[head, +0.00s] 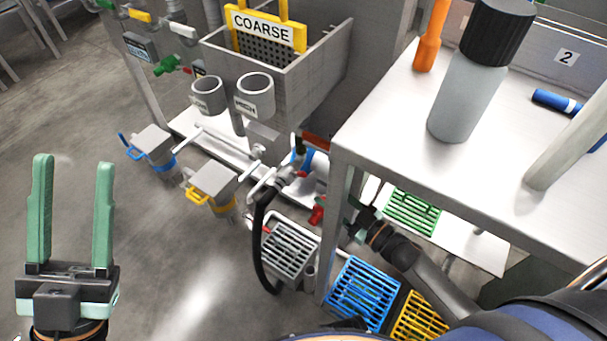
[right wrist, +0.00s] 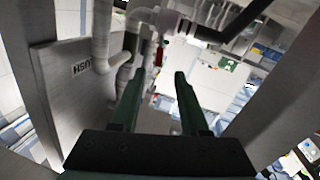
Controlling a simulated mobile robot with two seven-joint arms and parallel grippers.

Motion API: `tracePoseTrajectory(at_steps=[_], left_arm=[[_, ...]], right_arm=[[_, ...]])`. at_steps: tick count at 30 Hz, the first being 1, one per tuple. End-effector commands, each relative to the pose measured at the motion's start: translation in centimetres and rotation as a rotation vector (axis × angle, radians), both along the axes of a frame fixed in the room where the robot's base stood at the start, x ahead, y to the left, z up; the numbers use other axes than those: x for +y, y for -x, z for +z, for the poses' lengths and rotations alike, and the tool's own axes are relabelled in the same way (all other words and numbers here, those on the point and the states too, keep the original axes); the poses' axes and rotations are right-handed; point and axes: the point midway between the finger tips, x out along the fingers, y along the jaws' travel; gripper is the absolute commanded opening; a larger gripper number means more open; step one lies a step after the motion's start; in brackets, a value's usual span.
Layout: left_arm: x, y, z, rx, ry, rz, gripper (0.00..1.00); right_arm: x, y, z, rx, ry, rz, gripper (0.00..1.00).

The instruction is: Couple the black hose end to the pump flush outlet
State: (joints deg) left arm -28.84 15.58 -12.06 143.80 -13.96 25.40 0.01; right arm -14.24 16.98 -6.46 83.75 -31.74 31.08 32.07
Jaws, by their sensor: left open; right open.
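A black hose (head: 258,240) hangs in a curve from grey pipe fittings (head: 286,181) beside the table leg in the head view. Its lower end is beside the grey slotted crate. A dark tube (right wrist: 243,27) joins a pale fitting (right wrist: 195,30) in the right wrist view; I cannot tell whether it is the same hose. A panel with letters ending "USH" (right wrist: 84,66) stands left there. Which port is the flush outlet is unclear. My right gripper (head: 357,214) is open and empty under the table edge, its fingers (right wrist: 155,80) below the pipework. My left gripper (head: 74,165) is open and empty above the floor.
The white table (head: 390,130) overhangs my right arm and bears a grey bottle (head: 466,95). Grey (head: 289,250), blue (head: 362,292) and yellow (head: 420,318) slotted crates stand low. Red valve handles (head: 317,215) stick out by the fittings.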

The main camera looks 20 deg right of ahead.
Motion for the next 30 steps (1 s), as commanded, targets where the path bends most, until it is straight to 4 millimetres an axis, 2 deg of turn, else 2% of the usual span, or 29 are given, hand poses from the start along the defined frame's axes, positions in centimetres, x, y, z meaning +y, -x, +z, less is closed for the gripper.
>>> tracePoseTrajectory(at_steps=[6, 13, 18, 27, 30], left_arm=[[-0.1, -0.1, -1.7, 0.016, 0.001, -0.014, 0.50], [-0.3, -0.1, -2.7, 0.025, 0.010, -0.028, 0.50], [-0.3, -0.1, -2.8, 0.024, 0.019, -0.036, 0.50], [-0.4, -0.1, -2.7, 0.024, 0.021, -0.039, 0.50], [-0.4, -0.1, -2.7, 0.023, 0.019, -0.039, 0.50]], right_arm=[[2.2, -4.3, -0.2, -0.003, -0.002, 0.001, 0.45], [3.9, -7.6, -0.2, -0.001, -0.002, 0.000, 0.45], [4.4, -8.7, -0.1, 0.001, 0.001, 0.001, 0.45], [4.5, -8.9, -0.1, 0.002, 0.000, 0.001, 0.45], [4.5, -8.8, -0.1, 0.002, 0.000, 0.001, 0.35]])
